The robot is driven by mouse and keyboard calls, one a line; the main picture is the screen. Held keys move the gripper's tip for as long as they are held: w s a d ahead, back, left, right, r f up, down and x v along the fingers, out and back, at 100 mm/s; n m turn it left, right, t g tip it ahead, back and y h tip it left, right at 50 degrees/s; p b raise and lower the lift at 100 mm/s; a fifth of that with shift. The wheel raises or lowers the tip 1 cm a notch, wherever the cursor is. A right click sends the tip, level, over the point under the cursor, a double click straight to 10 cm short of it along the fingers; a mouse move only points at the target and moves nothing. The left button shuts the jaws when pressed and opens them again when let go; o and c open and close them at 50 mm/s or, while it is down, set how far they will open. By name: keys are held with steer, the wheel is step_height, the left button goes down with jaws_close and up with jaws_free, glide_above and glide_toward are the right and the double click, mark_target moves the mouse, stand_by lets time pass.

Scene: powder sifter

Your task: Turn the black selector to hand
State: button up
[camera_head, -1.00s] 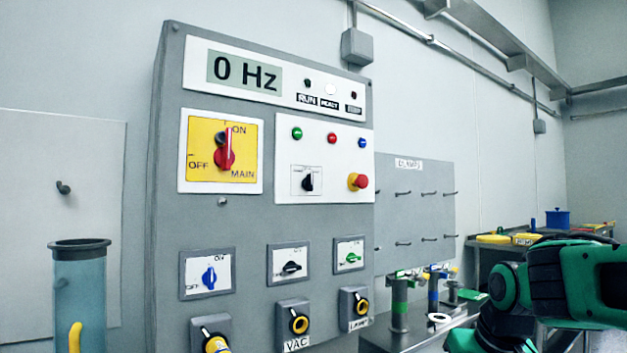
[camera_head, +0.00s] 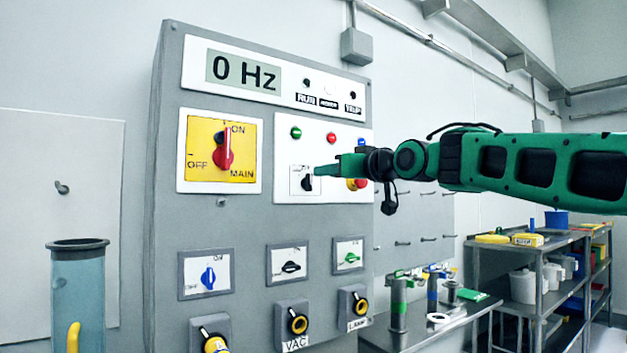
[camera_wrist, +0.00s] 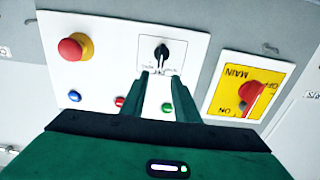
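The black selector (camera_head: 307,183) is a small knob on a square label in the white button panel of the grey cabinet. In the head view its handle stands about upright. In the wrist view the selector (camera_wrist: 161,52) shows just beyond my fingertips, and its label's words are too small to read. My gripper (camera_head: 320,170) is at the panel, close to the selector's right side in the head view. In the wrist view my gripper's (camera_wrist: 161,73) two green fingers stand apart, with white panel between them and nothing held. I cannot tell whether they touch the panel.
A red emergency button (camera_wrist: 76,47) with a yellow base is beside the label. Green, red and blue buttons also stick out near my fingers. The red main switch (camera_head: 224,155) points to ON. Another black switch (camera_head: 291,267) sits lower. The display (camera_head: 243,71) reads 0 Hz.

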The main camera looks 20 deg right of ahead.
mark_target(311, 174)
steer(key=x, duration=0.7)
steer(key=shift+d+f, duration=0.1)
jaws_close()
